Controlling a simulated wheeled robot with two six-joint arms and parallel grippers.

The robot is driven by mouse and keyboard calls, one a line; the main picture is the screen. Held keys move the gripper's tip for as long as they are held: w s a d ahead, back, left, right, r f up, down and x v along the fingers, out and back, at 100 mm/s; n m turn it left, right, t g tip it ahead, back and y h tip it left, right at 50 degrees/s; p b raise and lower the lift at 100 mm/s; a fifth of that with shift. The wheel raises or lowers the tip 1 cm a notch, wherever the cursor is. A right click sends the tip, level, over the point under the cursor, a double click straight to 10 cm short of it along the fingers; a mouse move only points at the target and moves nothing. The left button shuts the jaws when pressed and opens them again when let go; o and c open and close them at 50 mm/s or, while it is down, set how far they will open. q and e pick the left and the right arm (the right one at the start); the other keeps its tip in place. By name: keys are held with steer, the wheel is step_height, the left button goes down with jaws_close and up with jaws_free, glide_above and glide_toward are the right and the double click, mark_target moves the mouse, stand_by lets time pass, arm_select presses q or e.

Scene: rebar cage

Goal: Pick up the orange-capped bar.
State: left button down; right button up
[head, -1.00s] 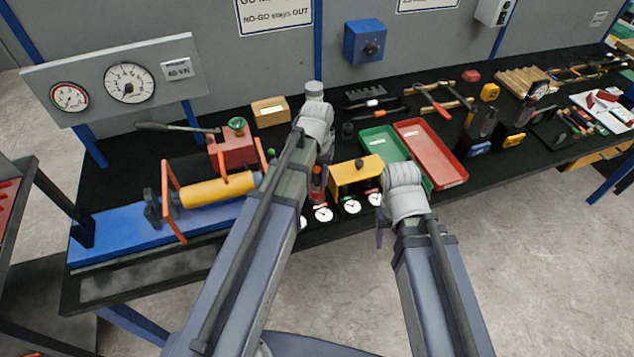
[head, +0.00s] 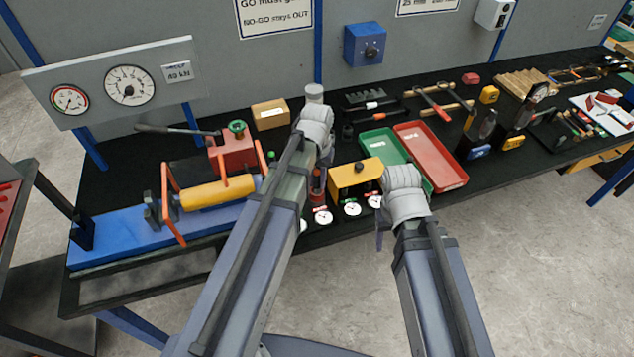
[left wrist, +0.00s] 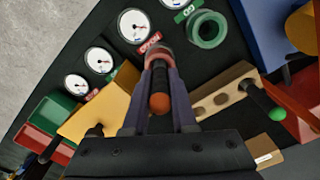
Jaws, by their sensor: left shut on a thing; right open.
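The orange-capped bar (left wrist: 158,78) is in the middle of the left wrist view, dark with a rounded orange end (left wrist: 160,103) toward the camera. My left gripper (left wrist: 158,72) has its two fingers on either side of the bar and is shut on it. The bar's far end is near a grey and red round part; I cannot tell whether they touch. In the head view, my left gripper (head: 318,187) is low over the bench by the dial gauges, partly hidden by my arm. My right gripper (head: 380,238) is open near the bench's front edge, mostly hidden by its wrist.
Several dial gauges (head: 352,208) and a yellow box (head: 355,175) stand close by. A blue-based press (head: 125,235) is left; green (head: 376,142) and red (head: 432,150) trays are right.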

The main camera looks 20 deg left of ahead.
arm_select(q)
steer(key=shift+r, duration=0.15)
step_height(320, 180, up, 10)
steer(key=p, duration=1)
